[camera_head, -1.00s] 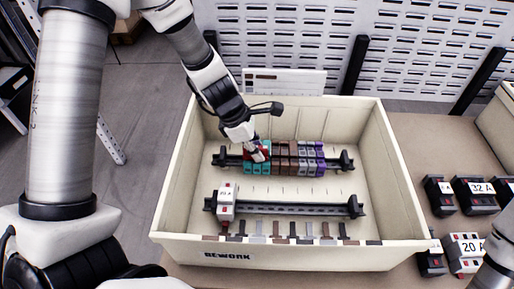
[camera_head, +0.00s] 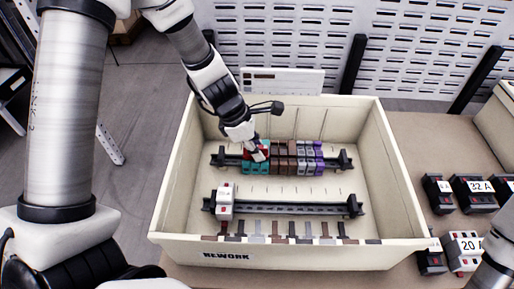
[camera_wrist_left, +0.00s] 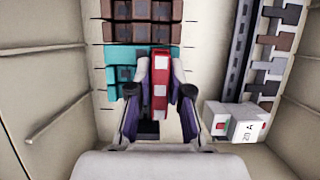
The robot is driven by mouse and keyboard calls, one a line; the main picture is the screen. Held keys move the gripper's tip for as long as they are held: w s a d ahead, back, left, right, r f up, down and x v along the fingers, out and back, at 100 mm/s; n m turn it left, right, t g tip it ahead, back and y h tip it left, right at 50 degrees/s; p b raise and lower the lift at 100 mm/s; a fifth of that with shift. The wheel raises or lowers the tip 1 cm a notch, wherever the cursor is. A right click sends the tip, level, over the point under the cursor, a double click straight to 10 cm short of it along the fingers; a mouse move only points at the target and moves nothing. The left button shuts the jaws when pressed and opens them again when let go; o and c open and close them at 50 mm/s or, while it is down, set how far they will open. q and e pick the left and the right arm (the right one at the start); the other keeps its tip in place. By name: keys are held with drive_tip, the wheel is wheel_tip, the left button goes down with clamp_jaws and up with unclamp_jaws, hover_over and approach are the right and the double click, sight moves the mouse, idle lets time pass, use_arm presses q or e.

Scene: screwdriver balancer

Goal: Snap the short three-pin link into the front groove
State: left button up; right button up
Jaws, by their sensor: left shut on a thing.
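My left gripper (camera_head: 259,153) is over the left end of the block row on the back rail, jaws closed on a narrow red link (camera_wrist_left: 160,84). In the left wrist view the link stands between the two fingers, by the teal terminal blocks (camera_wrist_left: 122,78). These teal blocks also show in the head view (camera_head: 256,168). Brown (camera_head: 284,165), grey and purple (camera_head: 318,166) blocks follow to the right. The link's pins and the groove under it are hidden, so I cannot tell whether it is seated. My right gripper is not in view.
A cream bin (camera_head: 172,185) surrounds both rails. The front rail (camera_head: 290,209) carries a white breaker (camera_head: 225,205) at its left. Small brown and grey pieces (camera_head: 292,240) line the bin's front edge. Dark breakers (camera_head: 470,190) stand outside at the right.

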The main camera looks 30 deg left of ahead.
use_arm(q)
drive_tip(key=shift+f+b, duration=0.35)
drive_tip(key=shift+f, duration=0.05)
drive_tip(key=shift+s+f, duration=0.15)
drive_tip(key=shift+s, duration=0.1)
idle(0.9)
drive_tip(key=shift+w+p, duration=0.1)
drive_tip(key=shift+p, duration=0.2)
idle(0.6)
